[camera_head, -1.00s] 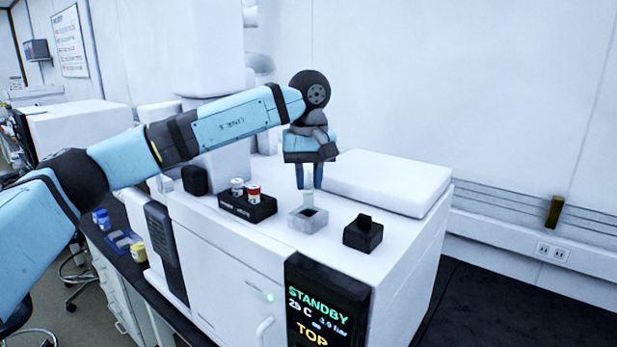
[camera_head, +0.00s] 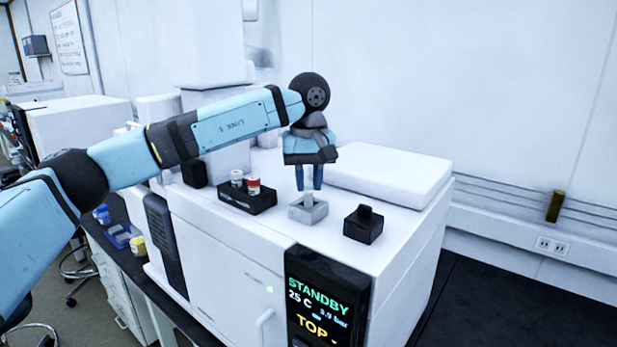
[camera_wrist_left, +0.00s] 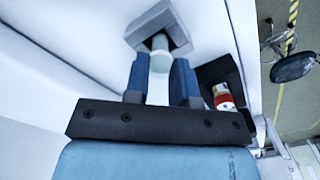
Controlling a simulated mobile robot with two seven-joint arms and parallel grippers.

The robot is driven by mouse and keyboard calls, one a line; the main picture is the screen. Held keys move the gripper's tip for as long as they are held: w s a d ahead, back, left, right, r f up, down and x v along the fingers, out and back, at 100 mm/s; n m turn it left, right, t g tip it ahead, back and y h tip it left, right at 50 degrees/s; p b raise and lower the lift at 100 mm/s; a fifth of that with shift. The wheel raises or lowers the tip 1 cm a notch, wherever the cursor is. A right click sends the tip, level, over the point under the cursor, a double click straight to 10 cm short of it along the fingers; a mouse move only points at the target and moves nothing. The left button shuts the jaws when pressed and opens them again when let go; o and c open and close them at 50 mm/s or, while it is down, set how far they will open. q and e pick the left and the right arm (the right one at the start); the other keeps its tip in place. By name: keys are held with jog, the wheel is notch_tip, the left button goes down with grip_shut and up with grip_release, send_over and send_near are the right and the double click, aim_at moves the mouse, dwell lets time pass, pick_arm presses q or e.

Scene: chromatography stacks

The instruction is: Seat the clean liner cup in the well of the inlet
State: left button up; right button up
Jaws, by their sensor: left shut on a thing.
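My left gripper (camera_head: 309,188) is shut on the pale, translucent liner cup (camera_head: 308,197), pointing down over the inlet. The inlet is a small grey square block (camera_head: 309,214) with a well in its top, on the white instrument. The cup looks upright, with its lower end at or inside the well opening; how deep it sits cannot be told. In the left wrist view the cup (camera_wrist_left: 159,58) lies between the two blue fingers and its far end meets the opening of the inlet block (camera_wrist_left: 160,23). My right gripper is out of view.
A black rack (camera_head: 247,200) with a white cup (camera_head: 237,177) and a red-and-white cup (camera_head: 254,185) stands left of the inlet. A black block with a raised knob (camera_head: 363,225) stands to the right. A raised white lid (camera_head: 390,175) lies behind. Bare instrument top separates these.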

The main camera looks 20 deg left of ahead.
pick_arm(q)
jog(key=shift+f, duration=0.15)
jog(key=shift+f, duration=0.4)
dwell(0.4)
jog(key=o, duration=1.4)
jog(key=shift+c, duration=0.2)
jog(key=shift+r+p, duration=1.95)
jog(key=shift+r, duration=1.6)
jog(key=shift+f, duration=0.1)
